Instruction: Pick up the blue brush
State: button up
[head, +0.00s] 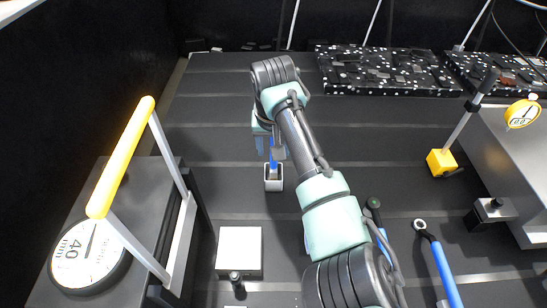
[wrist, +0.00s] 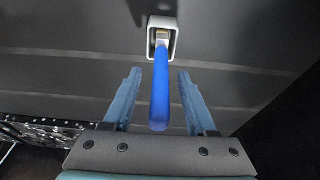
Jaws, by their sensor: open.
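The blue brush stands in a small white square holder (head: 273,184) on the dark table, near the middle of the head view. In the wrist view the blue brush (wrist: 160,92) shows its long blue handle pointing toward me, with its far end in the white holder (wrist: 162,24). My gripper (wrist: 158,75) is open, with one blue finger on each side of the handle and a gap on both sides. In the head view my gripper (head: 270,148) is just above the holder, and it partly hides the brush.
A white block (head: 239,249) lies in front of the holder. A dial device with a yellow handle (head: 122,155) stands at the left. Black speckled panels (head: 385,72) lie at the back. The table left of the holder is clear.

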jog(key=shift+x, duration=1.2)
grip_shut()
